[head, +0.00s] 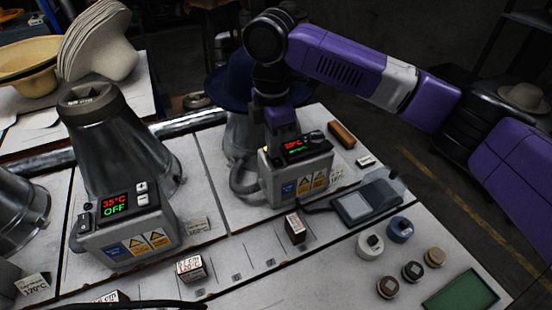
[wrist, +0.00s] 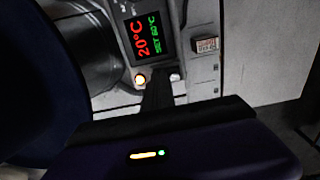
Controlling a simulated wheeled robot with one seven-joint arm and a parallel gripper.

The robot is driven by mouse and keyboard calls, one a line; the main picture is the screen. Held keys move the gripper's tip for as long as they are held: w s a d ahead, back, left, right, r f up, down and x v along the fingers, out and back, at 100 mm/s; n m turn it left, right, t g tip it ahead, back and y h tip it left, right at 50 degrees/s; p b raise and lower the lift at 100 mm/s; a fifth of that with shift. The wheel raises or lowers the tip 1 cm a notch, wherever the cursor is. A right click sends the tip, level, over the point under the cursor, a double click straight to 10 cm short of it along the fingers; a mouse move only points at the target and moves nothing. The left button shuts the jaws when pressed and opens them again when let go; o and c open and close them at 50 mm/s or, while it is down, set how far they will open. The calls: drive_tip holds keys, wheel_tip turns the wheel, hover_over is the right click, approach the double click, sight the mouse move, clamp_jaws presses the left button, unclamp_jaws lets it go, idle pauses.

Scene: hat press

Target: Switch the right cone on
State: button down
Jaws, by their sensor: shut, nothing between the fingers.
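The right cone (head: 236,135) carries a dark blue hat (head: 232,80), which also fills the left of the wrist view (wrist: 35,110). Its grey control box (head: 305,175) has a lit display (head: 300,146). In the wrist view the display (wrist: 150,35) reads 20°C in red with a green SET line, not OFF. In the head view my gripper (head: 268,150) is at the box's left side.
The middle cone (head: 100,130) has a box (head: 125,230) whose display reads 35°C and OFF. Another cone (head: 15,215) is cut off at the left edge. A grey pad device (head: 365,203), several round pots (head: 399,230) and a green tray (head: 460,298) lie to the right.

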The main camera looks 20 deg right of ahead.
wheel_tip(320, 180, up, 7)
drive_tip(key=p, duration=0.6)
drive_tip(key=shift+p, duration=0.35)
drive_tip(key=shift+f, duration=0.1)
